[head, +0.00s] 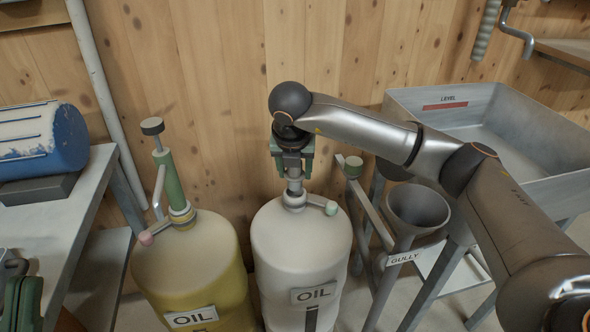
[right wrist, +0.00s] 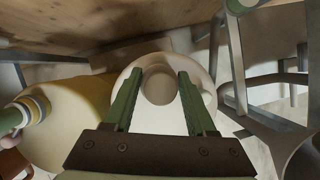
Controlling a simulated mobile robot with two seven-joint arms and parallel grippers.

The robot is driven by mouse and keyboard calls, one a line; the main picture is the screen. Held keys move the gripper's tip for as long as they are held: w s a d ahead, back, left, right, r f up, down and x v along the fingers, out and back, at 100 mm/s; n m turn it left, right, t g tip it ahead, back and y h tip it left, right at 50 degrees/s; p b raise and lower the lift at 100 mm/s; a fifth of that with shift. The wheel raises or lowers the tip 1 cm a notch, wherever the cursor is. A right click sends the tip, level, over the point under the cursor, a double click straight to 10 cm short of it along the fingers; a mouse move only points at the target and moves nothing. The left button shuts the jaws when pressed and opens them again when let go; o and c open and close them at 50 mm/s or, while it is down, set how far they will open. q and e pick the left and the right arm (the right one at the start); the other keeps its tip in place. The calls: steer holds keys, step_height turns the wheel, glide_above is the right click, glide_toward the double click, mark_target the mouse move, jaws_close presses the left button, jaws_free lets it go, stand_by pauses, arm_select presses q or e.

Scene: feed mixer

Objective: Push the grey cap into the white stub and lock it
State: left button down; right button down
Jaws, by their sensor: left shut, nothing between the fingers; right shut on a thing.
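My right gripper (head: 292,160) is above the white oil container (head: 275,240), fingers pointing down, shut on the grey cap (head: 295,186). The right wrist view shows the cap (right wrist: 159,86) between the two green fingers. The cap stands upright at the white stub (head: 294,201) on top of the container. How deep it sits in the stub cannot be told. A short lever with a pale green knob (head: 331,208) sticks out to the right of the stub. My left gripper (head: 22,300) is at the lower left edge, shut and empty, partly cut off by the frame.
A yellow oil container (head: 195,265) with a green pump and pink-knobbed lever stands close on the left. A grey funnel (head: 417,207) and a frame marked GULLY are on the right. A grey table (head: 60,215) is at far left, a metal tray (head: 500,130) at right. A wooden wall is behind.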

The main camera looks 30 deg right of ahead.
mark_target(295, 176)
steer(key=shift+f+b, duration=1.3)
steer(key=shift+f, duration=0.3)
stand_by(0.4)
steer(key=shift+c, duration=0.7)
jaws_free()
steer(key=p+v, duration=0.4)
steer(key=v, duration=0.8)
steer(key=shift+r, duration=0.35)
